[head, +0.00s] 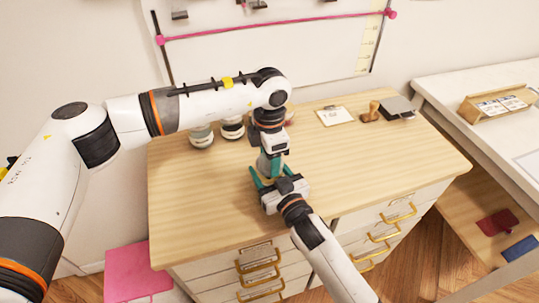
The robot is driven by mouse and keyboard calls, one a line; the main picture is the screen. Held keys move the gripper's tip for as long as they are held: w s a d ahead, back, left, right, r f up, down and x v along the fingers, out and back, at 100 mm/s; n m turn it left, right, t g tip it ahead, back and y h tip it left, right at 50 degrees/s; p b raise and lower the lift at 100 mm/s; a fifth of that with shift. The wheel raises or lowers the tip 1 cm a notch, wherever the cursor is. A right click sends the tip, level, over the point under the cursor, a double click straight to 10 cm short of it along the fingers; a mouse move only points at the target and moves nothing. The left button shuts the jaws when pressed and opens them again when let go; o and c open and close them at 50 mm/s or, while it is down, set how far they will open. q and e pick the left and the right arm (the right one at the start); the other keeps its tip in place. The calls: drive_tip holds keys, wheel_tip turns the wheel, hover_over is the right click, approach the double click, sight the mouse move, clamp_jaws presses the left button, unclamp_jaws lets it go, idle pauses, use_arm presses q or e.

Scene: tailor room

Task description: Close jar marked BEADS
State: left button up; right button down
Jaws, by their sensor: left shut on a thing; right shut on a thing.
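My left gripper (270,168) points straight down over the middle of the wooden desk top (205,200). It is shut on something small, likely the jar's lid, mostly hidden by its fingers. My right gripper (272,176) reaches in from the front, its teal fingers on both sides of the same spot, just below the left gripper. It is shut on what seems to be the jar. The jar is almost wholly hidden by the grippers, and no BEADS label can be read. Whether lid and jar touch cannot be told.
Two closed-looking jars (202,136) (232,128) stand behind, under my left arm. A clipboard (335,116), a wooden stamp-like object (371,112) and a dark flat item (397,107) lie at the back right. The desk's right and front left are clear.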

use_arm(q)
drive_tip(key=m, duration=0.8)
drive_tip(key=shift+m, duration=0.3)
drive_tip(key=o, duration=1.1)
drive_tip(key=shift+r, duration=2.25)
drive_tip(key=shift+c, duration=0.4)
drive_tip(key=n, duration=0.2)
drive_tip(key=r+n, duration=0.1)
drive_tip(key=n, duration=0.2)
drive_tip(key=shift+r+n, duration=0.3)
drive_tip(key=shift+n, duration=0.1)
drive_tip(key=n, duration=0.2)
drive_tip(key=r+n, duration=0.1)
drive_tip(key=n, duration=0.4)
drive_tip(key=shift+r, duration=0.4)
